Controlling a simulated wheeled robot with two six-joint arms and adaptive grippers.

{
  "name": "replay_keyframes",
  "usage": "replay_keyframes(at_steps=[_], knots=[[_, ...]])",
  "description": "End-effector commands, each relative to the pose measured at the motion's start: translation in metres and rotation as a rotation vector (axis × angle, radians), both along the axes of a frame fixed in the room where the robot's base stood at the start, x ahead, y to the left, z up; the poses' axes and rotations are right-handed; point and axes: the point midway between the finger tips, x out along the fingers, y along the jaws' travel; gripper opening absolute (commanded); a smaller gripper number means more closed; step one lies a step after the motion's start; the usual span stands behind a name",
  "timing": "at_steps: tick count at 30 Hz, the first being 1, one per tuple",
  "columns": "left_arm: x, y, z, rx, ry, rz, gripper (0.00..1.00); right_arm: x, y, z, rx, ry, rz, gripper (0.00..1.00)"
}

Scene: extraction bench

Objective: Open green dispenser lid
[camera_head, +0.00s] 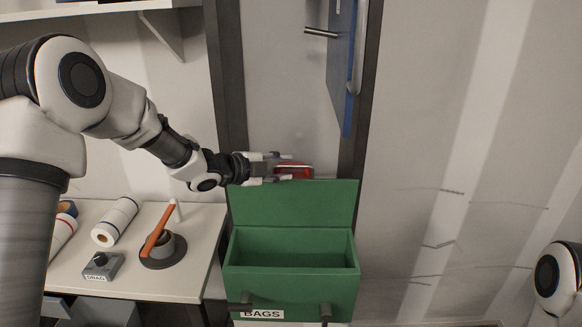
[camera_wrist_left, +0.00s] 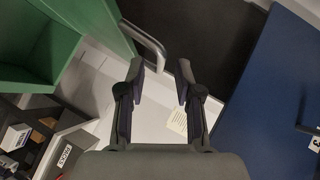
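The green dispenser (camera_head: 290,287) is an open-topped box with a BAGS label on its front. Its green lid (camera_head: 293,205) stands upright at the back, so the inside shows. In the left wrist view the green lid (camera_wrist_left: 97,22) is at the upper left, with a grey bar handle (camera_wrist_left: 148,45) on it. My left gripper (camera_head: 288,168) is just above the lid's top edge. In the wrist view its fingers (camera_wrist_left: 161,75) are spread with nothing between them, and the handle lies apart, beyond the left fingertip. My right gripper is out of view.
A small red object (camera_head: 302,171) shows by the left fingertips. A white table (camera_head: 190,270) at left holds rolls (camera_head: 115,221), an orange-handled tool (camera_head: 158,232) and a DRAG-labelled block (camera_head: 101,267). A blue panel (camera_head: 341,70) hangs above. The wall at right is clear.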

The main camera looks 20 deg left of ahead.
Motion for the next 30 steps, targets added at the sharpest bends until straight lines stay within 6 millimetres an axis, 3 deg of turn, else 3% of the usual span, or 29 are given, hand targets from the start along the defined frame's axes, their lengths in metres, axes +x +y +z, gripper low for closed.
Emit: replay_keyframes(at_steps=[6, 11, 30], knots=[[-0.046, 0.029, 0.020, -0.006, -0.002, 0.002, 0.34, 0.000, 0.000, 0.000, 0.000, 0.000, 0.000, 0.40], [-0.064, 0.041, 0.026, -0.002, -0.001, 0.001, 0.34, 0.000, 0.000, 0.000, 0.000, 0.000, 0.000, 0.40], [-0.067, 0.043, 0.027, 0.000, 0.001, 0.001, 0.34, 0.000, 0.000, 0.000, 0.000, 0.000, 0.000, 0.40]])
